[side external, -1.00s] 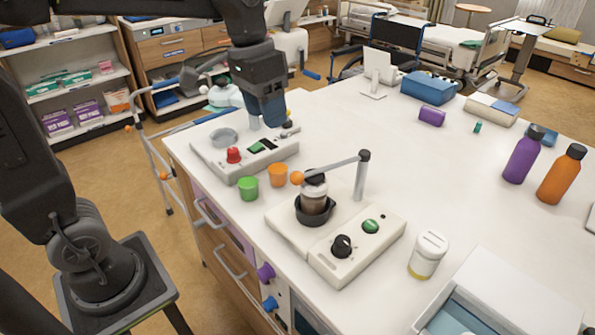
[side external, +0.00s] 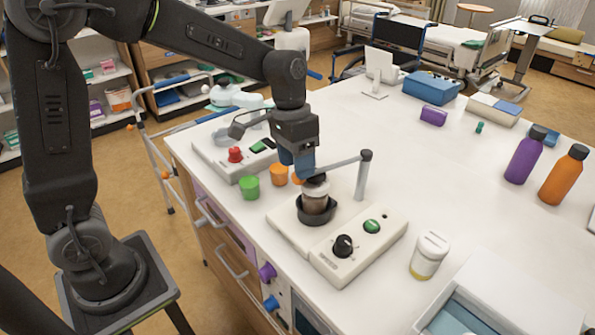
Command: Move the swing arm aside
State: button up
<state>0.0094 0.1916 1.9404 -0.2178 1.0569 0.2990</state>
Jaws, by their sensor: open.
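The swing arm (side external: 338,163) is a grey bar. It runs from the top of a short grey post (side external: 363,176) leftward over a brown-filled jar with a dark lid (side external: 315,196). The jar stands in a dark round cup (side external: 302,216) on a cream device with a black knob (side external: 342,245) and a green button (side external: 371,226). My gripper (side external: 305,172) points down at the free left end of the swing arm, close to its orange ball. The ball is mostly hidden behind the fingers. The jaws are open; whether they touch the ball cannot be told.
A second cream device with a red knob (side external: 235,155) stands behind left. Green (side external: 249,187) and orange (side external: 278,175) cups stand close to my gripper. A white jar (side external: 428,255) is at the right front. The counter (side external: 440,180) right of the post is largely clear.

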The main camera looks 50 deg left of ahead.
jog(key=shift+d+f, duration=0.25)
jog(key=shift+f, duration=1)
jog(key=shift+c, duration=0.3)
grip_shut()
